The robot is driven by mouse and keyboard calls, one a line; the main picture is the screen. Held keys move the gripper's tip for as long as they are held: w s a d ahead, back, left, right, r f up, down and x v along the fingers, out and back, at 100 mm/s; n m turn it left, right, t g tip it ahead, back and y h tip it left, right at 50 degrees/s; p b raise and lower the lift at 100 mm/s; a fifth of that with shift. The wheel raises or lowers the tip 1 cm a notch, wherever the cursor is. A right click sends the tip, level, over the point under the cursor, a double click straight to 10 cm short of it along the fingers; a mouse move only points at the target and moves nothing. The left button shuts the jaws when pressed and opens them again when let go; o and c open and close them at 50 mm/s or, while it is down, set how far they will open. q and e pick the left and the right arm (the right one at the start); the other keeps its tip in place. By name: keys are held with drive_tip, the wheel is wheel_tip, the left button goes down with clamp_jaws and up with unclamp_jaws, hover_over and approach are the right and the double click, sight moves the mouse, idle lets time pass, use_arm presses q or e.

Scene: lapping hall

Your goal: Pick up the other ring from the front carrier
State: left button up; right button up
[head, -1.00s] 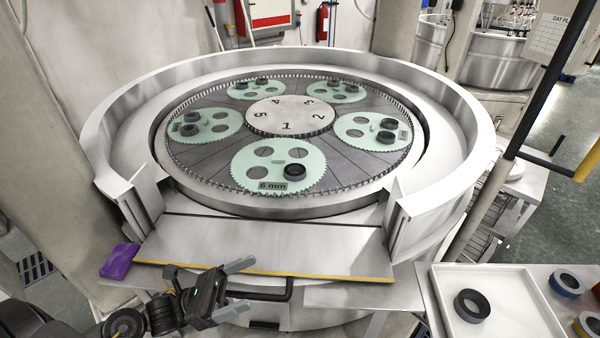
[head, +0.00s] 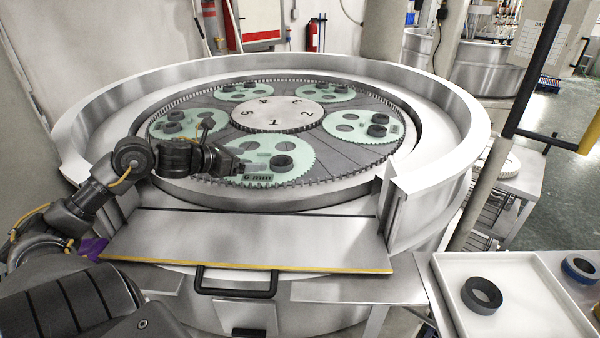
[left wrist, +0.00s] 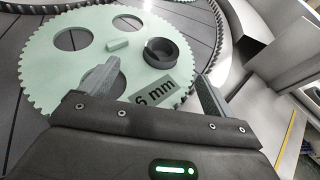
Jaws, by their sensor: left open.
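The front carrier (head: 302,155) is a pale green toothed disc with round holes and a "6 mm" label, next to number 1. One dark ring (head: 283,167) sits on its right side; in the left wrist view the ring (left wrist: 160,63) lies beyond the fingertips, beside the label. My left gripper (head: 236,168) is open and empty over the carrier's near left part. In the left wrist view its fingers (left wrist: 155,88) are spread, the left one over the carrier, the right one near its toothed edge. The ring is not between them. My right gripper is not in view.
A small pale block (left wrist: 117,44) lies on the carrier near the ring. Other carriers hold dark rings. A high metal rim (head: 445,180) surrounds the plate, open at the front ledge (head: 250,235). A white tray (head: 530,320) at lower right holds another dark ring (head: 477,303).

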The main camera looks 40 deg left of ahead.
sight(286, 160)
use_arm(q)
drive_tip(key=shift+w+a, duration=0.1)
drive_tip(key=shift+w, duration=0.05)
drive_tip(key=b+x, duration=0.1)
drive_tip(key=x, duration=0.3)
drive_tip(key=shift+b, duration=0.35)
drive_tip(key=shift+w+f, duration=0.3)
drive_tip(key=shift+w, duration=0.3)
drive_tip(key=shift+w+d, duration=0.1)
drive_tip(key=shift+d, duration=0.15)
drive_tip(key=shift+w+d+f+p, duration=0.2)
drive_tip(key=shift+w+d+p, duration=0.05)
drive_tip(key=shift+w+p, duration=0.3)
drive_tip(key=p+x, duration=0.1)
drive_tip(key=x, duration=0.2)
drive_tip(key=shift+s+f, duration=0.1)
drive_tip(key=shift+f, duration=0.1)
drive_tip(key=shift+w+d+f, duration=0.15)
drive_tip(key=shift+w+f, duration=0.15)
drive_tip(key=shift+w, duration=0.1)
